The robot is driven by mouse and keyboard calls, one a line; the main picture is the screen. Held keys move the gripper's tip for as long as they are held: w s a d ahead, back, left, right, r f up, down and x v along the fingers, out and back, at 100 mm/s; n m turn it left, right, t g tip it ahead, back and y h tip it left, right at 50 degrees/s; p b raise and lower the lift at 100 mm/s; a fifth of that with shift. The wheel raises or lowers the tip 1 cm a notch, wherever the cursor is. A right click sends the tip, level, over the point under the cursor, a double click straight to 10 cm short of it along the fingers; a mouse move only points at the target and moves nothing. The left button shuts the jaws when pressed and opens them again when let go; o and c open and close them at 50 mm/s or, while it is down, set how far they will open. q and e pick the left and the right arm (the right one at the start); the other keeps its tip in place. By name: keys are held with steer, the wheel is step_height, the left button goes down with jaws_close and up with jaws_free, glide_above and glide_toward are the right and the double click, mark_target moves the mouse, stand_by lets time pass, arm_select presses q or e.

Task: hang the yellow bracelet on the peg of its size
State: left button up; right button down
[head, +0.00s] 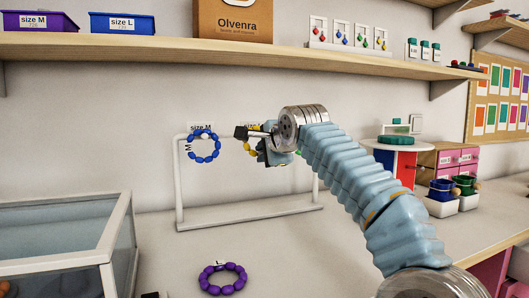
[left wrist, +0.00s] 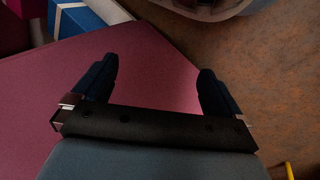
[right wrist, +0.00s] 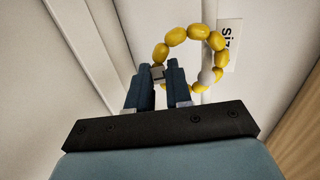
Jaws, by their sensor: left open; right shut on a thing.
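The yellow bracelet (right wrist: 175,37) is a ring of beads held upright in my right gripper (right wrist: 165,88), which is shut on its lower left side. In the head view only a little of the bracelet (head: 247,147) shows beside the right gripper (head: 243,132). A pale rounded piece (right wrist: 207,75), like a peg end, shows inside the ring's outline; I cannot tell whether the ring is around it. A size label (right wrist: 230,42) is behind the ring. The white stand (head: 179,190) carries a size M label (head: 200,128). My left gripper (left wrist: 153,85) is open and empty.
A blue bracelet (head: 204,146) hangs at the stand's left, near the M label. A purple bracelet (head: 222,279) lies on the table in front. A glass-sided case (head: 118,235) stands at the left. A shelf (head: 150,45) runs above the stand.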

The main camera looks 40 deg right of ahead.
stand_by(0.4)
steer(key=c, duration=1)
jaws_free()
steer(key=shift+o, duration=0.2)
steer(key=shift+s+r, duration=0.1)
steer(key=v, duration=1.3)
steer(key=shift+s+b, duration=0.25)
steer(key=shift+b, duration=0.2)
steer(key=shift+a+r, duration=0.1)
steer(key=shift+a, duration=0.05)
